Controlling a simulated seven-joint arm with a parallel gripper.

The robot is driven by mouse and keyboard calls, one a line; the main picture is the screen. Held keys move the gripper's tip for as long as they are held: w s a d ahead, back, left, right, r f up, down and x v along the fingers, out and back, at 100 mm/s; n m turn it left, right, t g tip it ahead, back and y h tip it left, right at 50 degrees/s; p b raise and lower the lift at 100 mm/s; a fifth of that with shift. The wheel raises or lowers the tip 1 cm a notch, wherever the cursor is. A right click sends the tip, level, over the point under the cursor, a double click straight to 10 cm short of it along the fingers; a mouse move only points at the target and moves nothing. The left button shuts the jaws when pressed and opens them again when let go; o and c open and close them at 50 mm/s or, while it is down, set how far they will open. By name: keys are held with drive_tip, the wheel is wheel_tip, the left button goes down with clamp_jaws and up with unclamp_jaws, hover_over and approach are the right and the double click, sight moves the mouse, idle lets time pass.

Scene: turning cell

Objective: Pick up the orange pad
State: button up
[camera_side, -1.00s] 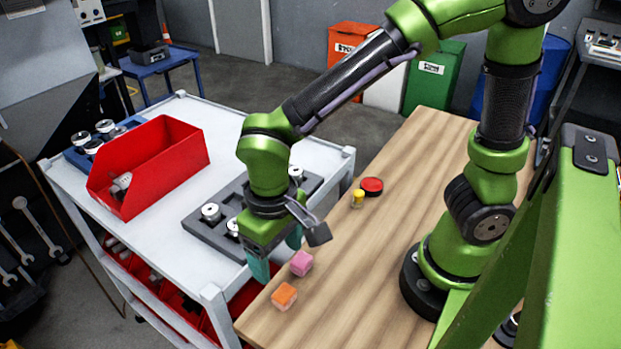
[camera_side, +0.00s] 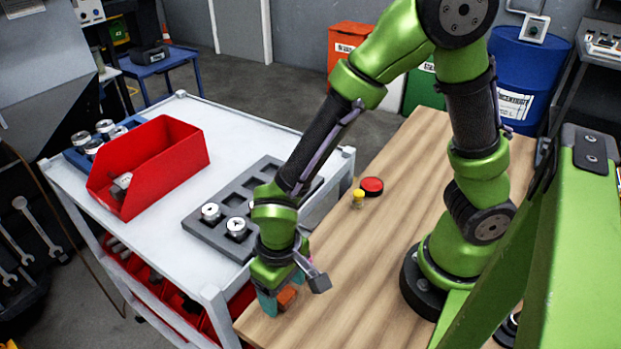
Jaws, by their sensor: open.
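The orange pad (camera_side: 287,296) lies on the wooden bench top near its front left corner, in the side view. My gripper (camera_side: 283,299) is down at the pad, with its teal fingers open. One finger shows just left of the pad; the other is largely hidden behind the gripper body. The pad is partly covered by the gripper and looks to be between the fingers, but I cannot tell whether they touch it. The pink block is hidden behind my gripper.
A red button (camera_side: 372,185) and a small yellow piece (camera_side: 358,198) sit farther back on the wooden bench (camera_side: 400,160). Left is a white cart (camera_side: 240,128) with a red bin (camera_side: 150,165) and a grey tray (camera_side: 200,232) holding metal parts. The bench right of the gripper is clear.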

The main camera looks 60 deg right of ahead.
sight(284, 293)
drive_tip(key=c, duration=1.1)
drive_tip(key=shift+r, duration=0.1)
wheel_tip(284, 293, up, 10)
drive_tip(key=shift+f, duration=0.1)
